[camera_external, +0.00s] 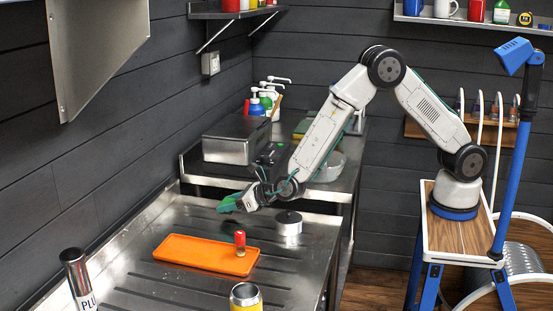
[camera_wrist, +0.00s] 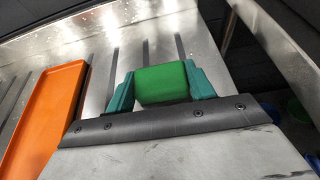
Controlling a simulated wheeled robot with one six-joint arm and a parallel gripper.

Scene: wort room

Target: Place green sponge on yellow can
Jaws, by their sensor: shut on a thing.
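The green sponge (camera_wrist: 162,84) is between the two teal fingers of my gripper (camera_wrist: 162,90) in the wrist view. My gripper (camera_external: 229,204) is shut on it and holds it above the metal counter, behind the orange tray in the external view. There the sponge and fingers blend into one green shape. The yellow can (camera_external: 245,298) stands at the bottom edge of the external view, partly cut off, with a silver rim and top. It is well apart from my gripper and does not show in the wrist view.
An orange tray (camera_external: 190,253) lies on the counter with a small red-topped item (camera_external: 240,243) at its right end. A round silver tin (camera_external: 288,223) stands right of my gripper. A tall dark-topped cylinder (camera_external: 77,277) stands at lower left. A metal box (camera_external: 237,140) is behind.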

